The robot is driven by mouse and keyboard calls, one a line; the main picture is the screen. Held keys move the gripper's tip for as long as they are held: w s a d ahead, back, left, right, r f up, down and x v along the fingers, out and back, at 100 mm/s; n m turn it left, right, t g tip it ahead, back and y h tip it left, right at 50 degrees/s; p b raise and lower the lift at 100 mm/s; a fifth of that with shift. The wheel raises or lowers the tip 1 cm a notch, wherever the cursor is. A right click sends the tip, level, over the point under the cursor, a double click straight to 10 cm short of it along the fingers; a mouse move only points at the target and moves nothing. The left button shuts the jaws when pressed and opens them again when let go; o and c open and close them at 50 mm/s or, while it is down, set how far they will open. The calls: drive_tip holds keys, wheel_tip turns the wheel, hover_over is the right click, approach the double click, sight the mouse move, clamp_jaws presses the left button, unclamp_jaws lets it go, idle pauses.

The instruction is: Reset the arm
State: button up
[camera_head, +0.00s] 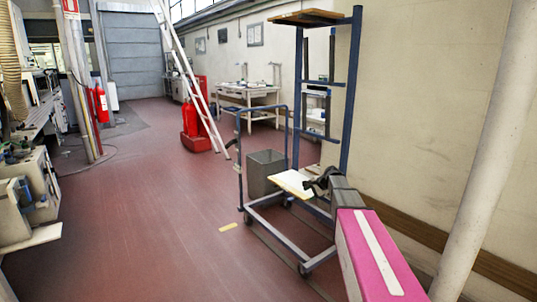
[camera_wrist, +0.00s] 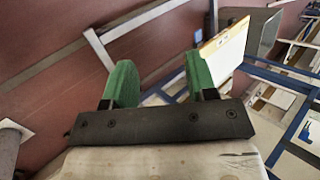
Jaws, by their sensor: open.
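My gripper (camera_head: 318,184) is at the end of my outstretched arm in the head view, low at the right of centre, over the blue and grey trolley. In the wrist view its two green fingers (camera_wrist: 160,80) stand apart with nothing between them. A pale flat board (camera_head: 293,182) shows right beside the gripper. In the wrist view this board (camera_wrist: 226,40) lies just beyond the right finger. I cannot tell whether the finger touches it.
The trolley frame (camera_head: 242,165) has tall blue posts beside the right wall. A grey bin (camera_head: 263,172) stands behind the board. A white ladder (camera_head: 188,75) and red extinguishers (camera_head: 190,118) are farther back. The red floor (camera_head: 135,215) at left centre is clear.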

drive_tip(key=s+f+n+g+h, duration=0.1)
drive_tip(key=s+f+n+h, duration=0.1)
drive_tip(key=s, duration=1)
drive_tip(key=s+a+f+n+g+h, duration=0.1)
drive_tip(key=s+f+n, duration=0.4)
drive_tip(key=s, duration=0.7)
drive_tip(key=s+f+n+g+h, duration=0.3)
drive_tip(key=s+n, duration=0.1)
drive_tip(key=s, duration=0.8)
drive_tip(key=shift+a+f, duration=0.3)
drive_tip(key=shift+a, duration=0.1)
